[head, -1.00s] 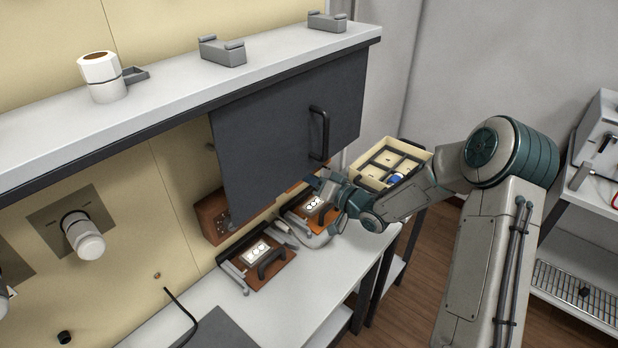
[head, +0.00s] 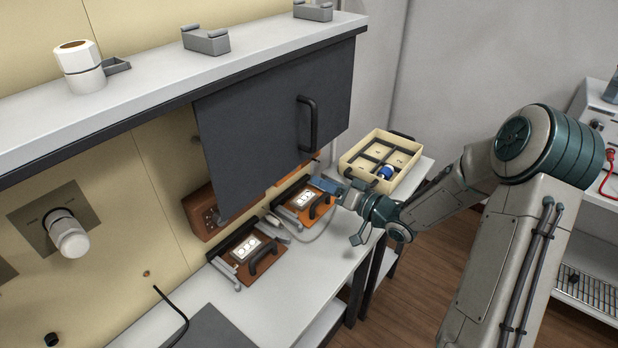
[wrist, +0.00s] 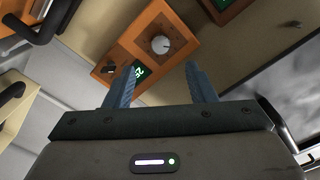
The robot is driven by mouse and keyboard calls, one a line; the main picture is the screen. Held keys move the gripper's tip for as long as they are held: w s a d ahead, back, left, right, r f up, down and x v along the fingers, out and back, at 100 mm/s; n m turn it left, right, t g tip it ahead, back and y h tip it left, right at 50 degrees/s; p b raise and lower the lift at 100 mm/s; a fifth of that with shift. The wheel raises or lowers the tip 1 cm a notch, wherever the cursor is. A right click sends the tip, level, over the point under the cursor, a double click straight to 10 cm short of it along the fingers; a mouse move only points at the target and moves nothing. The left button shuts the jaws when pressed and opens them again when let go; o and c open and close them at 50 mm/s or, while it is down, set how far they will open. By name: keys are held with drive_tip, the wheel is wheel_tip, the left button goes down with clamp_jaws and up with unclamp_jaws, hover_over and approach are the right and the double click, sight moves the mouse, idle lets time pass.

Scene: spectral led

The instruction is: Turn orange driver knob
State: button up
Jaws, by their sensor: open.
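The orange driver box (wrist: 182,30) shows at the top of the wrist view. On its face are a round silver-grey knob (wrist: 160,45), a lit green display (wrist: 141,71) and a small dark control. In the head view only a sliver of orange (head: 290,175) shows below the dark cabinet door, and I see no knob there. My gripper (wrist: 161,80) is open and empty, its two blue fingers apart. In the wrist view the knob appears beyond and between the fingertips, not touched. In the head view my gripper (head: 340,212) is over the bench's right end.
The dark door (head: 275,125) with its handle hangs over the bench. Two brown-and-orange fixtures with black handles (head: 262,262) (head: 322,203) stand on the bench.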

drive_tip(key=v, duration=0.4)
drive_tip(key=shift+s+d, duration=0.3)
